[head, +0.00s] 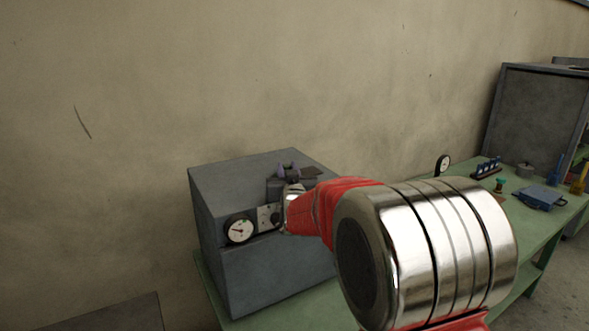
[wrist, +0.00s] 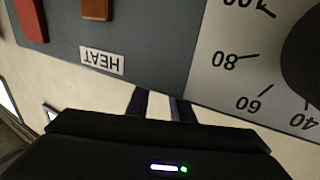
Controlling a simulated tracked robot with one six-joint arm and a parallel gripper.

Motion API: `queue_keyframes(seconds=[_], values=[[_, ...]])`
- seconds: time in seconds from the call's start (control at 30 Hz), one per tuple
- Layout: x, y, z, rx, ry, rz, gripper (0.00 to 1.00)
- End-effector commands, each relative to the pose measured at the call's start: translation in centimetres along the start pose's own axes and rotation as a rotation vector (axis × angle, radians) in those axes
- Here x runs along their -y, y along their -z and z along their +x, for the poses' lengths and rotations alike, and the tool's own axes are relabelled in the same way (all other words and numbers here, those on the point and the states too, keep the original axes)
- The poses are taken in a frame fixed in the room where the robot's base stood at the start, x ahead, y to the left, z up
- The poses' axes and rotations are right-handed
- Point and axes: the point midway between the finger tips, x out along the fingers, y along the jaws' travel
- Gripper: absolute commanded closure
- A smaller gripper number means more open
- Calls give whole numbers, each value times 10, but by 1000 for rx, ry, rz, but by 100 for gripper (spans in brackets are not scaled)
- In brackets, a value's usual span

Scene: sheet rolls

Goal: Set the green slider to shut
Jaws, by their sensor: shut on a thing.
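My gripper (head: 285,174) is at the upper front of a grey box (head: 275,271), with the wrist close against its panel. In the wrist view the two dark fingers of my gripper (wrist: 158,105) reach to the panel's lower edge, where their tips are lost from sight. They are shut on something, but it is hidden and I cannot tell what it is. I see no green slider in either view. The wrist view shows the panel upside down, with a HEAT label (wrist: 101,60), a red piece (wrist: 31,18) and an orange-brown piece (wrist: 97,8).
A numbered dial (wrist: 235,65) is right of the label in the wrist view. A round gauge (head: 239,229) is on the box front. The green bench (head: 520,221) holds a blue item (head: 540,197), a small rack (head: 487,168) and another gauge (head: 443,163). A wall stands behind.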

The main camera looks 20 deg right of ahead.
Motion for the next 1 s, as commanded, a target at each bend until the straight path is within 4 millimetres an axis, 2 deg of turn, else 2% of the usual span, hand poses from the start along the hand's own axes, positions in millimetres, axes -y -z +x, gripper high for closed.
queue_keyframes(seconds=[0.23,0.27,0.5,0.83,1.0], values=[[5,-1,-1,2,8,-3,100],[5,-1,-1,2,9,-3,78],[5,-1,-1,2,7,-2,62],[3,0,-3,1,5,-2,62],[3,0,-14,1,5,-1,62]])
